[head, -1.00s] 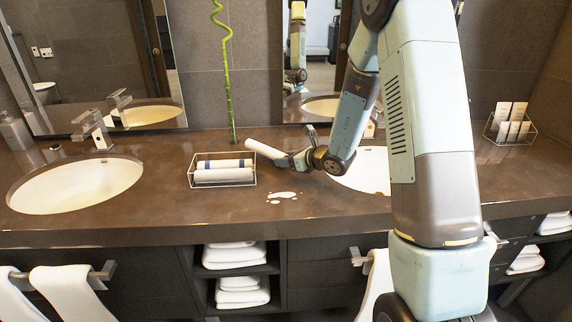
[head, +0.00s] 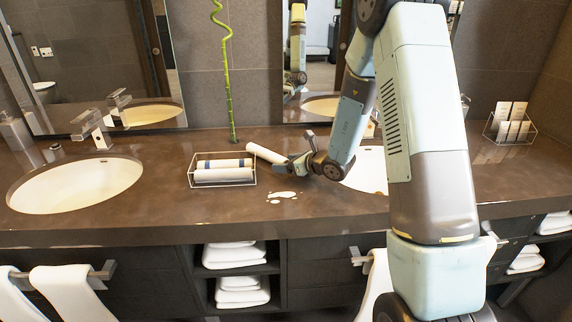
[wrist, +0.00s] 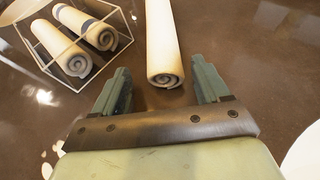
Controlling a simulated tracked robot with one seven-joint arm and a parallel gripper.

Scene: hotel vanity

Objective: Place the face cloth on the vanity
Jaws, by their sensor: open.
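The face cloth is a white roll (head: 265,153). In the head view it lies on the brown vanity top (head: 150,220), just right of the wire basket. In the wrist view the roll (wrist: 162,40) lies ahead of my gripper, its spiral end facing me near the fingertips. My gripper (head: 294,162) is low over the counter at the roll's right end. In the wrist view its two fingers (wrist: 160,70) are spread apart, with a gap to the roll on both sides. The roll appears to rest on the counter.
A wire basket (head: 191,180) holds rolled cloths with blue bands. A bamboo stalk (head: 229,90) stands behind. Sinks are at left (head: 75,187) and right (head: 366,172).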

